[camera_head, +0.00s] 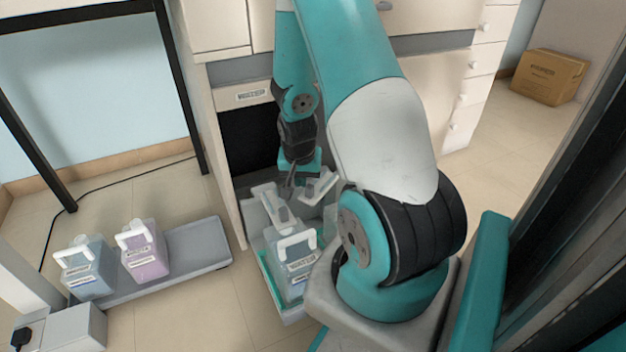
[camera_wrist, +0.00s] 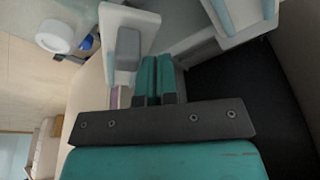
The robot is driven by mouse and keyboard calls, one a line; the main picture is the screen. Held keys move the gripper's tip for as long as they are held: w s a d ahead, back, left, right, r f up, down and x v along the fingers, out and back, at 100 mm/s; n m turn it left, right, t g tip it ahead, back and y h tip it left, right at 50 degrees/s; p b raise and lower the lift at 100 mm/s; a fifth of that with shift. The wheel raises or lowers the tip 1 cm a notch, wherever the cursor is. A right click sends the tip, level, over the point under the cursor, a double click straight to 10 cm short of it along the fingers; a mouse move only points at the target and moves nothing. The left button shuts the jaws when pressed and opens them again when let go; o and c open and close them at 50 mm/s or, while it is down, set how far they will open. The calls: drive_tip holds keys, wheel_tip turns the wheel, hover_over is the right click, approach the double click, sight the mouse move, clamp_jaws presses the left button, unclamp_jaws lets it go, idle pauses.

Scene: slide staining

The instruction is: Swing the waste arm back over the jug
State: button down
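The waste arm (camera_head: 268,203) is a pale plate with a grey upright tab, low in the open cabinet bay. I take the pale plate with a grey block in the wrist view (camera_wrist: 122,22) to be the same arm. The jug (camera_head: 292,250), translucent with a white handle and a label, stands in front of it, and the arm's near end reaches close to the jug's top. My gripper (camera_head: 289,184) is just behind the arm. In the wrist view its two teal fingers (camera_wrist: 156,78) lie close together beside the grey block, with nothing visible between them.
A second pale piece with a grey tab (camera_head: 318,187) sits right of my gripper. The jug stands in a tray (camera_head: 268,275) with teal edging. Blue (camera_head: 88,268) and pink (camera_head: 143,250) jugs stand on a grey platform (camera_head: 196,246) at left. A cardboard box (camera_head: 549,77) is far right.

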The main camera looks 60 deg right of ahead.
sight(313, 200)
drive_tip(key=shift+g+y, duration=0.3)
drive_tip(key=shift+s+a+f, duration=0.3)
drive_tip(key=shift+s+f, duration=0.05)
drive_tip(key=shift+s, duration=0.4)
drive_tip(key=shift+s+a+f, duration=0.35)
drive_tip(key=shift+s+f, duration=0.05)
drive_tip(key=shift+s, duration=0.4)
drive_tip(key=shift+s+a+f, duration=0.3)
drive_tip(key=shift+s+f, duration=0.05)
drive_tip(key=shift+s, duration=0.4)
drive_tip(key=shift+s+d, duration=0.25)
drive_tip(key=shift+s, duration=0.45)
drive_tip(key=shift+s+d, duration=0.2)
drive_tip(key=shift+s, duration=0.45)
drive_tip(key=shift+s+d, duration=0.25)
drive_tip(key=shift+s, duration=0.45)
drive_tip(key=shift+f+p, duration=0.15)
drive_tip(key=shift+p, duration=0.15)
drive_tip(key=shift+w+d, duration=0.1)
drive_tip(key=shift+d, duration=0.05)
drive_tip(key=shift+d+r, duration=0.1)
drive_tip(key=shift+r, duration=0.2)
